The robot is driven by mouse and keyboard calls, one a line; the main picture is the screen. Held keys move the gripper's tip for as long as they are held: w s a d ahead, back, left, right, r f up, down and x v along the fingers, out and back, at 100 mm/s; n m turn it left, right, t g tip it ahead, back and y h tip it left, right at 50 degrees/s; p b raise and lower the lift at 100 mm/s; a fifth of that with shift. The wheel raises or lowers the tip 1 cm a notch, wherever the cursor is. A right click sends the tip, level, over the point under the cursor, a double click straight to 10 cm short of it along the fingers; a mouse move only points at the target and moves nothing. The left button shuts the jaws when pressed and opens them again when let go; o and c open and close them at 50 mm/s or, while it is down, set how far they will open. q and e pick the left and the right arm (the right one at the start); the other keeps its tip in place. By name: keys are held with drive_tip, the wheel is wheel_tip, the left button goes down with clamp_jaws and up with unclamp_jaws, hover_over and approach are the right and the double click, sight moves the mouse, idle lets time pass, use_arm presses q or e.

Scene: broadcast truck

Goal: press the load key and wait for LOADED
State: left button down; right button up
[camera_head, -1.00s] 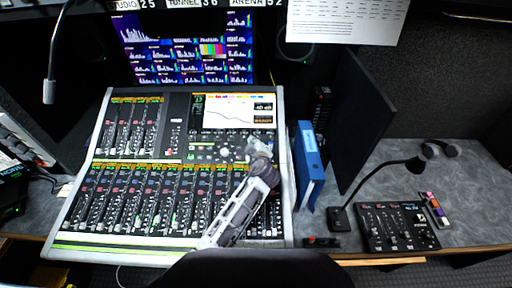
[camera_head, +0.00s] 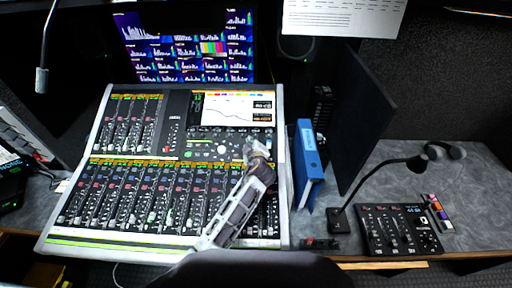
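The mixing console (camera_head: 66,243) fills the left and middle of the desk. Its small screen (camera_head: 225,108) shows a curve, with small readouts at the right side that are too small to read. No label reading LOAD or LOADED can be made out. My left arm reaches up over the right part of the console. My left gripper (camera_head: 257,146) is over the controls just below the screen. Its fingertips are small and seen from behind, so I cannot tell if they are apart or touching a key. My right gripper is not in view.
A blue binder (camera_head: 309,160) stands just right of the console, beside a dark upright panel (camera_head: 360,115). A gooseneck microphone (camera_head: 341,220), a small black control panel (camera_head: 399,230) and headphones (camera_head: 446,150) are on the right desk. A monitor (camera_head: 188,45) stands behind the console.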

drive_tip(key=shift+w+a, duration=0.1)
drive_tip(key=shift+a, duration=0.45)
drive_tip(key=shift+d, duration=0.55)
use_arm(q)
drive_tip(key=shift+f, duration=0.1)
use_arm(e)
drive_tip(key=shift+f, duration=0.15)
use_arm(q)
drive_tip(key=shift+w+f+b, duration=0.2)
drive_tip(key=shift+f+b, duration=0.1)
drive_tip(key=shift+b, duration=0.45)
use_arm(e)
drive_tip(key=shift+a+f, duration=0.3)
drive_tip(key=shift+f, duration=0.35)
use_arm(q)
drive_tip(key=shift+f, duration=0.1)
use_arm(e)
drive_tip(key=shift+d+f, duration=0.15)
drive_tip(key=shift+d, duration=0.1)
